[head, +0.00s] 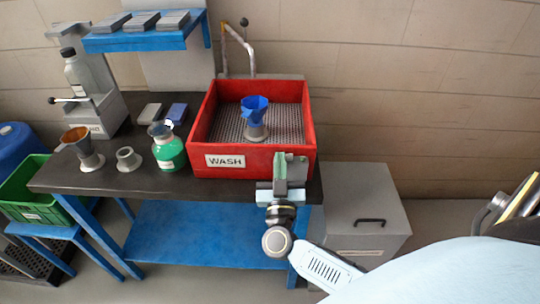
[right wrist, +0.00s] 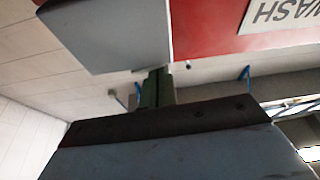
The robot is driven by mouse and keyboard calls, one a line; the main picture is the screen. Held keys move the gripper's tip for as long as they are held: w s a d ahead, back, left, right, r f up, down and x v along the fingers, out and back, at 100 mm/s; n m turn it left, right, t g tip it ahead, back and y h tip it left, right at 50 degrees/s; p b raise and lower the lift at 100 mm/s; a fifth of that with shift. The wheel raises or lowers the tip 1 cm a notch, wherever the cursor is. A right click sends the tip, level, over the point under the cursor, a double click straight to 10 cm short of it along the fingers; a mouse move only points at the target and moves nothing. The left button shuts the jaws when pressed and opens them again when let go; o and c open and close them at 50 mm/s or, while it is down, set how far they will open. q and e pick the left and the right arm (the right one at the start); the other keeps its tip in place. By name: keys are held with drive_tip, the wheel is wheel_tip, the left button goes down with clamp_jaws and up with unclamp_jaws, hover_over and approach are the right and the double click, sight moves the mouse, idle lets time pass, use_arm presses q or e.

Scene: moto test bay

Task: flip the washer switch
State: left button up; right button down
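The washer (head: 250,160) is a red open tub with a WASH label, standing on the dark bench. Its red front also shows at the top of the right wrist view (right wrist: 210,30). A grey box (head: 297,169), which may be the switch housing, is at the right end of its front. It looms large in the right wrist view (right wrist: 115,35). No switch lever can be made out. My right gripper (head: 281,158) is at the washer's front right, close beside the box; its green fingers (right wrist: 157,87) look closed together and empty. Contact cannot be told. My left gripper is out of view.
A blue funnel-topped piece (head: 255,112) stands inside the washer. A grey cabinet (head: 365,205) is at the right; the floor in front is clear.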

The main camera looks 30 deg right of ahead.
drive_tip(key=shift+s+d+f, duration=0.1)
drive_tip(key=shift+f, duration=0.1)
drive_tip(key=shift+r, duration=0.1)
wheel_tip(320, 180, up, 4)
drive_tip(key=r+p, duration=0.1)
drive_tip(key=p, duration=0.4)
drive_tip(key=f+b+v, duration=0.1)
drive_tip(key=v, duration=0.9)
drive_tip(key=shift+a, duration=0.25)
